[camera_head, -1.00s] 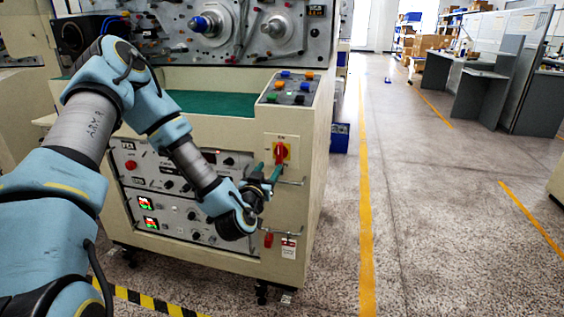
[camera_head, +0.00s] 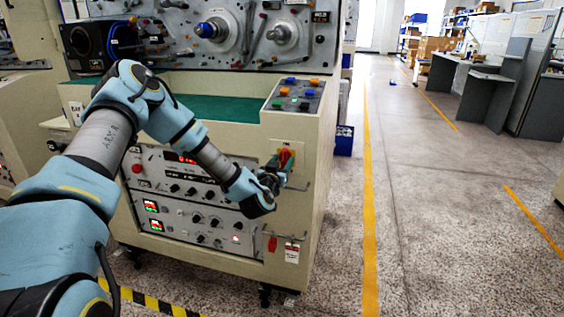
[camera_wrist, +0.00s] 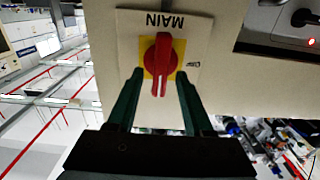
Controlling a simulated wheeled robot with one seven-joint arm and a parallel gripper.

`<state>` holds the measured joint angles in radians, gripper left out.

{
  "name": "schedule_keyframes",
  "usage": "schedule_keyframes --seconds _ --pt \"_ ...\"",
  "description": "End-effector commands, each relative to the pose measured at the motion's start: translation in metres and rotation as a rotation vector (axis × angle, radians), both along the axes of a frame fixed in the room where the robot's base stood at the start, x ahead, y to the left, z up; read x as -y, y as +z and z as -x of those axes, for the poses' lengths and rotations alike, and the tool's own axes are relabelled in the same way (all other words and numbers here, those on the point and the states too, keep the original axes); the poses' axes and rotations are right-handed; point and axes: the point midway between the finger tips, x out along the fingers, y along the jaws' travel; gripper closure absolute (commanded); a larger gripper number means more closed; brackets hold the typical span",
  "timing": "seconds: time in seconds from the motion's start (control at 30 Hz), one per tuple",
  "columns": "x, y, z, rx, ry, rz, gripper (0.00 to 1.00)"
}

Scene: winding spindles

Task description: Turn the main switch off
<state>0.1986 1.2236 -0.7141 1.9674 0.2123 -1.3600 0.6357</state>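The main switch is a red rotary handle (camera_wrist: 160,62) on a yellow square plate (camera_wrist: 178,52). It sits on a pale panel labelled MAIN, which appears upside down in the wrist view. The switch (camera_head: 285,156) also shows on the front right of the beige machine in the head view. My gripper (camera_wrist: 159,74) is open, with its green fingertips to either side of the handle's lower part; a gap shows on both sides. In the head view my gripper (camera_head: 281,172) is at the switch and partly covers its lower part.
A button panel (camera_head: 296,95) is above the switch.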

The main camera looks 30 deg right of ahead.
Motion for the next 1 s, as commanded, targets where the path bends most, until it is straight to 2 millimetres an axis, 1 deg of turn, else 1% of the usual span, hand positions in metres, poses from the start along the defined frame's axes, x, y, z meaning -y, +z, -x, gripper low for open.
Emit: schedule_keyframes --seconds 0.03,0.07,0.43,1.0 --pt "-0.0001 0.0001 0.0001 0.000 0.000 0.000 0.55" --pt "-0.0001 0.0001 0.0000 0.000 0.000 0.000 0.59" --pt "-0.0002 0.0002 0.0001 0.000 0.000 0.000 1.00" --pt "-0.0005 -0.0004 -0.0003 -0.019 0.000 0.022 1.00"
